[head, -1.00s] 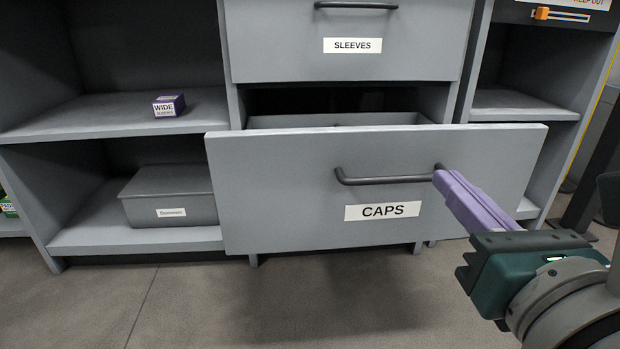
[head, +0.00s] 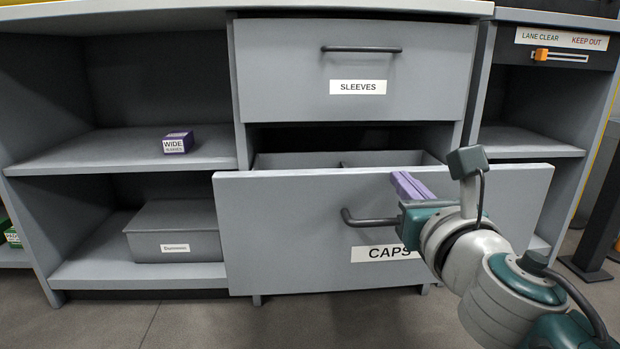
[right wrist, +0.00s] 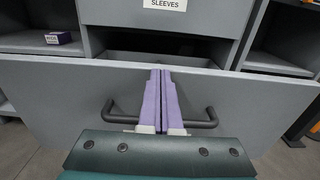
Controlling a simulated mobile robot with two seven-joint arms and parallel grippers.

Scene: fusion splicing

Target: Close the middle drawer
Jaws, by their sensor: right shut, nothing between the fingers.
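The drawer labelled CAPS (head: 285,230) is pulled out, with part of its divided inside (head: 300,160) showing behind the front panel. Its dark bar handle (head: 368,221) is partly hidden by my right arm, which also covers the end of the label. In the right wrist view the drawer front (right wrist: 65,95) spans the picture, with the handle (right wrist: 200,124) on both sides of the fingers. My right gripper (head: 408,183) is shut and empty, its purple fingers at the upper part of the drawer front, above the handle. Whether they touch the panel I cannot tell. My left gripper is out of view.
The SLEEVES drawer (head: 280,75) above is shut. A purple WIDE box (head: 178,142) and a grey lidded box (head: 172,232) stand on the left shelves. The right unit has a LANE CLEAR / KEEP OUT slider (head: 560,56). Floor in front is clear.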

